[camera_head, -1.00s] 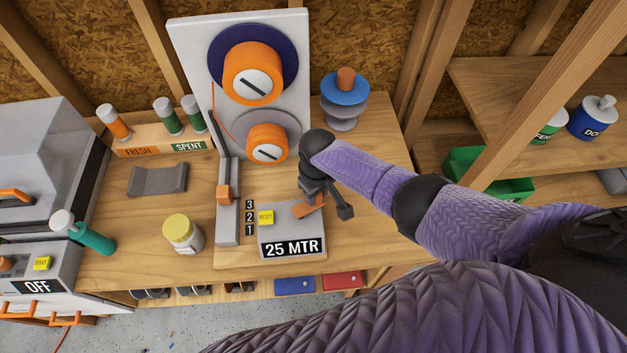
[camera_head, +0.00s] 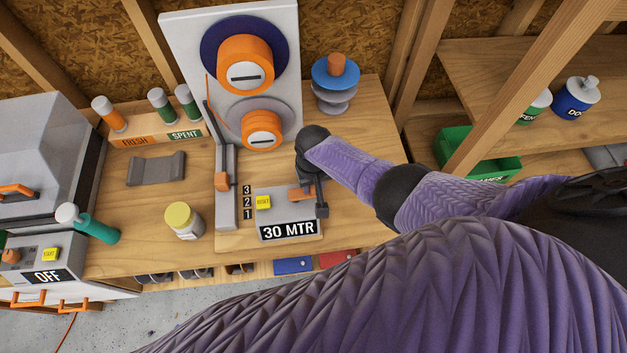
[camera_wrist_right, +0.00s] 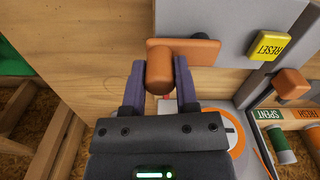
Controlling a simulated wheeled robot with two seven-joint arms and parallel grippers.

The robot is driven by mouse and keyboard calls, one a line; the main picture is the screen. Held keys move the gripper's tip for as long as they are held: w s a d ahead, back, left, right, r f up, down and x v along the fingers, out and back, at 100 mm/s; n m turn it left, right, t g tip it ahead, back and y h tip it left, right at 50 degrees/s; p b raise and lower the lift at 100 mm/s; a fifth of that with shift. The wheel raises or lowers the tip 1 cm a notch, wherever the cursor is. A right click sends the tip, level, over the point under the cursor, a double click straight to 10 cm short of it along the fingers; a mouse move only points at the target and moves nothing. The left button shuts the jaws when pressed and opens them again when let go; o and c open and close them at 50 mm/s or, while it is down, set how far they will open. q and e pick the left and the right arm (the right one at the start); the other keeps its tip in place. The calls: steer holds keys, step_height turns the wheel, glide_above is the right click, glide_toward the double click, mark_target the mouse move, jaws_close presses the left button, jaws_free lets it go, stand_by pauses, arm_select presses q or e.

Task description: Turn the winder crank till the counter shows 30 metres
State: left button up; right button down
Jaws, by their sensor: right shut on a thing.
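The winder stands on the bench with a grey back panel (camera_head: 180,45), an upper orange spool hub (camera_head: 243,65) and a lower orange hub (camera_head: 262,131). Its counter (camera_head: 288,230) reads 30 MTR. The orange crank (camera_head: 300,193) is on the grey counter box, mostly behind my gripper. In the right wrist view the crank's orange knob (camera_wrist_right: 159,70) sits between the two fingers of my right gripper (camera_wrist_right: 160,88), which is shut on it. In the head view my right gripper (camera_head: 312,195) is over the crank. My left gripper is not in view.
A yellow RESET button (camera_head: 263,202) is left of the crank. An orange-tipped lever (camera_head: 222,182) with marks 1, 2, 3 stands further left. A yellow-lidded jar (camera_head: 183,220) and a blue-topped spool (camera_head: 336,75) stand on the bench. A green bin (camera_head: 478,160) is at right.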

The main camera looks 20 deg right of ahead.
steer(key=shift+c, duration=1.8)
jaws_free()
step_height(320, 180, up, 9)
steer(key=p, duration=0.5)
steer(key=shift+r, duration=0.15)
steer(key=shift+r+p, duration=0.3)
steer(key=shift+r, duration=0.1)
